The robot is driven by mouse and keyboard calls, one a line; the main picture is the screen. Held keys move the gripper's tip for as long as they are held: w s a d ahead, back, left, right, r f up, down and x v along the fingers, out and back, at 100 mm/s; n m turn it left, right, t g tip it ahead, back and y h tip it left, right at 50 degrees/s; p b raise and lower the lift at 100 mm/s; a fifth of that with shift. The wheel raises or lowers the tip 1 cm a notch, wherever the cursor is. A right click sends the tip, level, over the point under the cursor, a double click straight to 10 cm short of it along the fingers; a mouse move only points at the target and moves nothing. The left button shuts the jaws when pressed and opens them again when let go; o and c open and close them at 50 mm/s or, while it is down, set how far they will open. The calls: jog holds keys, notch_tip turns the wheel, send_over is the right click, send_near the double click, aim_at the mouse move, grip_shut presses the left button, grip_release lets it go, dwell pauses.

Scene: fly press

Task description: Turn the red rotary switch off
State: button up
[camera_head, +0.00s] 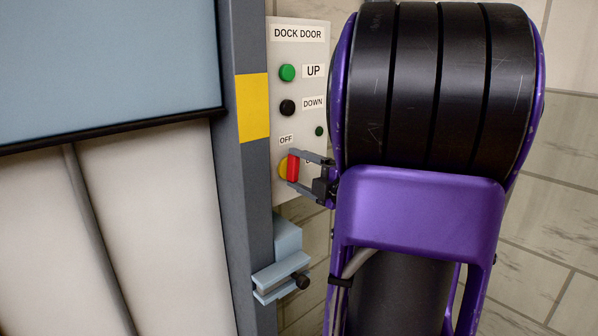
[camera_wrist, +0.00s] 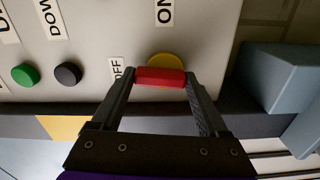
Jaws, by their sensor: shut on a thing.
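The red rotary switch is a red bar handle (camera_head: 293,168) on a yellow round base (camera_head: 283,169), low on the dock door panel. It also shows in the wrist view (camera_wrist: 160,78). The bar stands upright in the head view, and its upper end points toward the OFF label (camera_head: 286,139). The ON label (camera_wrist: 165,12) lies off to the bar's side and is partly hidden by my gripper in the head view. My gripper (camera_wrist: 160,80) is shut on the red handle, one finger at each end of the bar. Much of the yellow base is hidden.
The panel (camera_head: 298,60) carries a green UP button (camera_head: 287,72), a black DOWN button (camera_head: 288,107) and a small dark green lamp (camera_head: 319,131). A grey door post (camera_head: 253,170) with a yellow patch stands left. A pale blue bracket (camera_head: 281,275) juts out below the panel.

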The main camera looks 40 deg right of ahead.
jog(key=shift+n, duration=0.6)
jog(key=o, duration=1.2)
jog(key=shift+o, duration=0.2)
jog(key=shift+s, duration=0.2)
